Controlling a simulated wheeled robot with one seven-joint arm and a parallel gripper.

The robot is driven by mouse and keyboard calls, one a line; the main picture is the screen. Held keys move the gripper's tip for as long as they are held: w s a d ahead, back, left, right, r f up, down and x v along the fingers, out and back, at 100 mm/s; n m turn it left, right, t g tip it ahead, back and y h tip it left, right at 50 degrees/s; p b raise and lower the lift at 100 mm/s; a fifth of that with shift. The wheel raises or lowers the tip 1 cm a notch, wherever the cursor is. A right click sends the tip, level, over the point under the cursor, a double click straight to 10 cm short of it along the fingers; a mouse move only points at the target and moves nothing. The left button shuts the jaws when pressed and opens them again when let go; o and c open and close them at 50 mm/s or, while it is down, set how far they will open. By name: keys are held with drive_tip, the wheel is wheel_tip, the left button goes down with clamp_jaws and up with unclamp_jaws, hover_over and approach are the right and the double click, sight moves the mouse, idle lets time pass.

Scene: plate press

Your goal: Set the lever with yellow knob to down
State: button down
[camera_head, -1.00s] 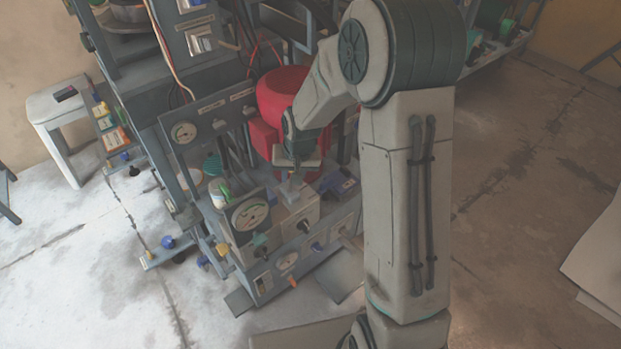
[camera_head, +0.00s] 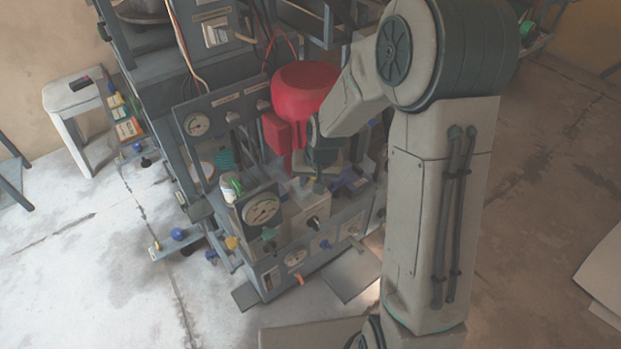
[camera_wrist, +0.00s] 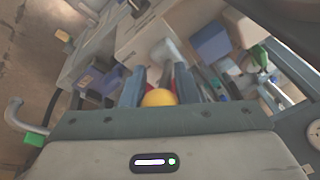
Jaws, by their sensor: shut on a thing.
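The yellow knob (camera_wrist: 159,97) sits between the two fingers of my gripper (camera_wrist: 160,84) in the wrist view, and the fingers are shut on it. The lever's shaft is mostly hidden by the knob and fingers, so its angle cannot be told. In the head view my gripper (camera_head: 317,183) points down at the top of the press's control bench, behind the round white gauge (camera_head: 261,208). The held knob does not show there.
A red rounded tank (camera_head: 305,88) stands just behind my gripper. A blue block (camera_head: 349,181) lies close on its right. Another small yellow piece (camera_head: 231,243) is at the bench's front left. A white stool (camera_head: 75,95) stands at the left; open floor lies to the right.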

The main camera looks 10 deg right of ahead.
drive_tip(key=shift+s+d+f, duration=0.1)
drive_tip(key=c, duration=1.1)
unclamp_jaws()
drive_tip(key=shift+c, duration=0.2)
drive_tip(key=shift+r, duration=0.25)
drive_tip(key=p+v, duration=0.4)
drive_tip(key=v, duration=0.9)
drive_tip(key=shift+r, duration=0.15)
